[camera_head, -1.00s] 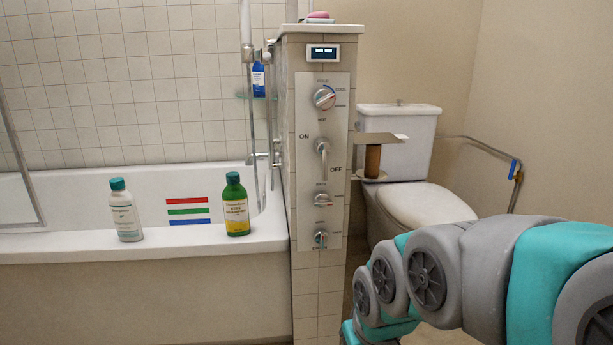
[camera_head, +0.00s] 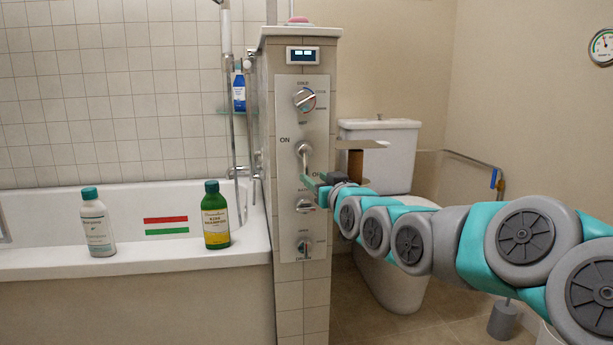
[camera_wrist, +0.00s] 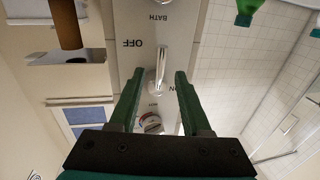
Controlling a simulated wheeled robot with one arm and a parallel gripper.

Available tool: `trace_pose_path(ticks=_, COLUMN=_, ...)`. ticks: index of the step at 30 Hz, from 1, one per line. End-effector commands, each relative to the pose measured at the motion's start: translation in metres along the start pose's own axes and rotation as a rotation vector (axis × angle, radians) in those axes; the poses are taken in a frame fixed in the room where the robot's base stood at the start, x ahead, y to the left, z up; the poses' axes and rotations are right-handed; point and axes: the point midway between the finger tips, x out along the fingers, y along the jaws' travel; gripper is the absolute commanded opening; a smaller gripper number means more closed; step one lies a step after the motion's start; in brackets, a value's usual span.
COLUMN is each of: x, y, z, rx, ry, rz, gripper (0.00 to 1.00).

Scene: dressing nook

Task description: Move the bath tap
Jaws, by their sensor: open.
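The bath tap appears to be the chrome lever (camera_head: 304,153) between ON and OFF on the metal panel (camera_head: 316,130) of the tiled pillar. It hangs down from its pivot, and it also shows in the wrist view (camera_wrist: 162,62). The BATH lettering is beside the lever's free end in the wrist view. My gripper (camera_head: 309,184) is open in front of the panel, by the lever's lower end. In the wrist view my gripper (camera_wrist: 160,84) has its green fingers on either side of the lever, with gaps. I cannot tell how deep they reach.
A round dial (camera_head: 304,99) sits above the lever and a small knob (camera_head: 304,247) below. A brown roll (camera_head: 355,165) on its holder juts out right of the pillar, close to my arm. White (camera_head: 97,222) and green (camera_head: 215,216) bottles stand on the bathtub rim (camera_head: 150,258).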

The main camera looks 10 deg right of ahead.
Motion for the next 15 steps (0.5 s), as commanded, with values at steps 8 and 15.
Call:
trace_pose_path(ticks=8, x=0.040, y=-0.001, z=0.002, rx=0.001, ry=-0.004, rz=-0.001, gripper=0.48)
trace_pose_path(ticks=15, x=0.057, y=-0.001, z=0.003, rx=0.001, ry=-0.006, rz=-0.002, gripper=0.48)
